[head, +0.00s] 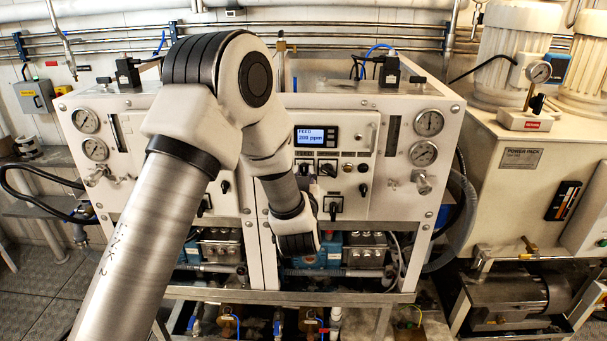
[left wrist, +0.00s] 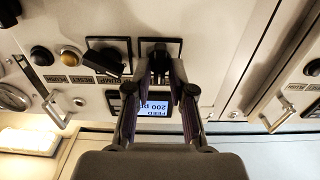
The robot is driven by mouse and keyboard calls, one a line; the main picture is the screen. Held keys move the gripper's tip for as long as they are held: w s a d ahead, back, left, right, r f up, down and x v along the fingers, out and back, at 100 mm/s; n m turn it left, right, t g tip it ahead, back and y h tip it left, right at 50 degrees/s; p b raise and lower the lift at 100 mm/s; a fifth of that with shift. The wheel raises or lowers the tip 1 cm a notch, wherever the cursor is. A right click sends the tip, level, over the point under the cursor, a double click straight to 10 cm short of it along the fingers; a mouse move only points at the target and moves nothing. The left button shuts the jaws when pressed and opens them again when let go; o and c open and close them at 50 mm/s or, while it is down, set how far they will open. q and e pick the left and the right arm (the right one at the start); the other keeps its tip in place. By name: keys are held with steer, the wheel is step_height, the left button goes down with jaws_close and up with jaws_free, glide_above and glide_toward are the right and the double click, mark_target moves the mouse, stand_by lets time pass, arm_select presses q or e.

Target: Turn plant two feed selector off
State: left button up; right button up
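The plant two feed selector (left wrist: 158,48) is a dark knob on a black square plate in the left wrist view, which shows the panel upside down. My left gripper (left wrist: 162,65) has its two fingers apart, one on each side of the knob. I cannot tell whether they touch it. The knob's pointing direction is partly hidden between the fingers. In the head view my left gripper (head: 309,180) is at the right-hand panel, just below the feed display (head: 316,136), largely hidden by my wrist. My right gripper is not in view.
The pump selector (left wrist: 108,57), an amber reset button (left wrist: 70,55) and a black push button (left wrist: 41,55) sit beside the feed selector. A metal handle (left wrist: 62,104) juts from the panel. Another selector (head: 333,206) is lower down. Gauges (head: 429,123) stand at the right.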

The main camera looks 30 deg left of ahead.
arm_select(q)
jaws_close()
steer(key=shift+f, duration=0.1)
steer(key=shift+f+n+b, duration=0.15)
steer(key=shift+n+b, duration=0.45)
steer(key=shift+b, duration=0.4)
steer(key=shift+n+b, duration=5.5)
steer(key=shift+b, duration=1.45)
steer(key=shift+r, duration=0.2)
steer(key=o, duration=0.6)
jaws_free()
steer(key=shift+w, duration=0.1)
